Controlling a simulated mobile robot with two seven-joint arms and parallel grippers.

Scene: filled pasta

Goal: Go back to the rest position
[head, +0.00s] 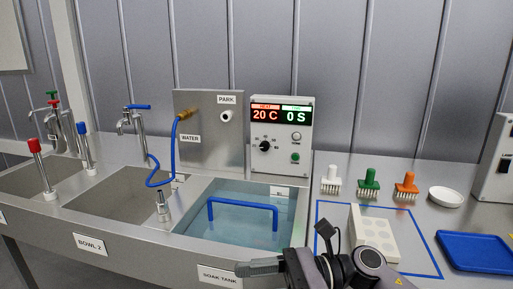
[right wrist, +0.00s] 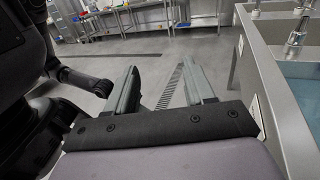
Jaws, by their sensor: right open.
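My right gripper (head: 258,267) is low at the bottom of the head view, in front of the soak tank's front edge and pointing left. In the right wrist view my right gripper (right wrist: 161,72) shows two grey fingers spread apart with nothing between them, over the floor. My left gripper is not in the head view.
The steel counter (head: 140,233) runs along the right of the wrist view. The soak tank (head: 232,230) holds water and a blue handle. A white block (head: 362,222), brushes, a white dish (head: 446,196) and a blue tray (head: 478,252) lie right. Floor (right wrist: 150,50) ahead looks clear.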

